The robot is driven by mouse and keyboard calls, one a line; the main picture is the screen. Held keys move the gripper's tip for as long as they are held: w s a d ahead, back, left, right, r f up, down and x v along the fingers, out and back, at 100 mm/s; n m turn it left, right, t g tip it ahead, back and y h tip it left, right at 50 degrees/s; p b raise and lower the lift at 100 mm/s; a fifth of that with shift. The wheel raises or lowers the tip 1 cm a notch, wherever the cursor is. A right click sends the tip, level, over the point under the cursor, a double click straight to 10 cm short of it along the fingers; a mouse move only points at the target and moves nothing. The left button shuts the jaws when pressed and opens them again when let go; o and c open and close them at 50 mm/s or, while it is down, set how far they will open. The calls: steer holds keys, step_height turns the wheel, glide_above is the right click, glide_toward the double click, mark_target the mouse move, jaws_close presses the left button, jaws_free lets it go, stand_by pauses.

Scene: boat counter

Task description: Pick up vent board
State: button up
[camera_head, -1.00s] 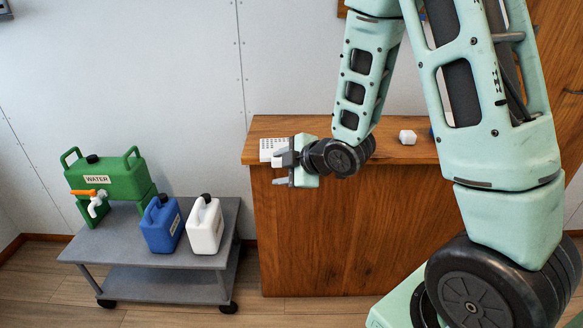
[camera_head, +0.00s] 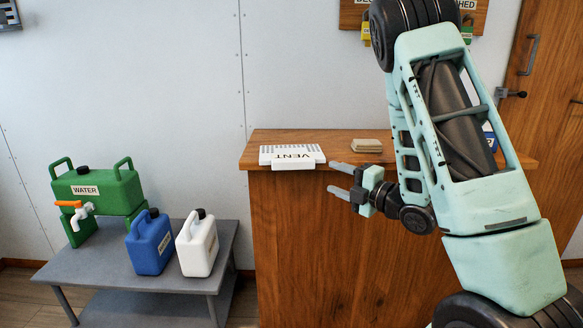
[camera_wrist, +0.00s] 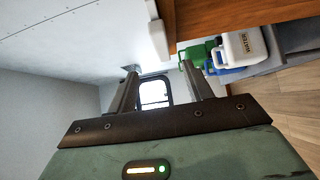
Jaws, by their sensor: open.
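The vent board (camera_head: 291,155) is a white slotted board with a "VENT" label. It lies at the left end of the wooden counter top, its labelled front part at the counter's front edge. My gripper (camera_head: 335,178) is open and empty, in front of the counter, to the right of the board and a little lower in the head view. Its fingers point left and do not touch the board. In the wrist view both fingers of my gripper (camera_wrist: 163,78) stand apart with nothing between them. A white edge (camera_wrist: 156,28) shows beside the counter there, probably the board.
The wooden counter (camera_head: 320,240) stands beside a grey cart (camera_head: 110,278). The cart holds a green water tank (camera_head: 100,190), a blue jug (camera_head: 150,243) and a white jug (camera_head: 197,245). A small beige block (camera_head: 367,145) lies on the counter right of the board.

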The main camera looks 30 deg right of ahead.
mark_target(300, 165)
steer(key=p+x, duration=0.1)
steer(key=x, duration=0.8)
steer(key=shift+w, duration=0.15)
steer(key=shift+x, duration=2.85)
steer(key=shift+a, duration=0.15)
jaws_close()
